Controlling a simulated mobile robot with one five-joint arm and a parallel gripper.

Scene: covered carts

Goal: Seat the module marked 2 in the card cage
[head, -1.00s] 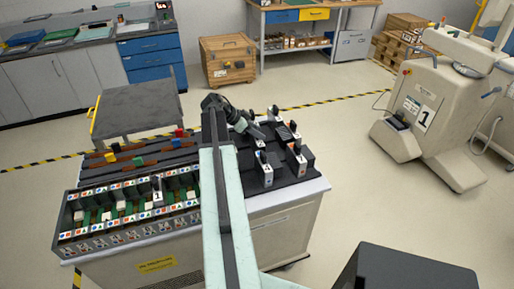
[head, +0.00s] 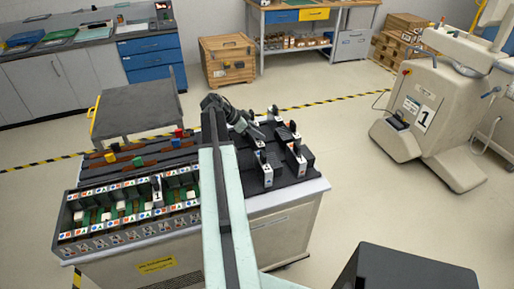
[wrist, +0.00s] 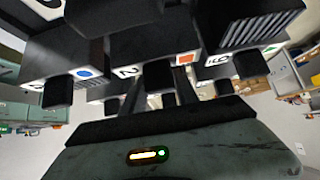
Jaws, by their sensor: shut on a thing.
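My gripper (head: 258,133) reaches over the black module rack on the right half of the cart. In the wrist view my gripper (wrist: 150,100) is shut on the black handle of the middle module (wrist: 152,58), which shows a 2 and an orange square. Its lower part is hidden, so I cannot tell whether it is clear of the rack. The card cage (head: 125,242) is at the front left of the cart, with green boards inside and coloured marks along its edges. One module marked 1 (head: 157,190) stands upright in it.
Other modules stand close around: one with a blue circle (wrist: 70,68) on the left and one with a grille (wrist: 250,30) on the right. White modules (head: 267,174) stand at the rack's front. A grey side cart (head: 135,108) is behind the cage.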

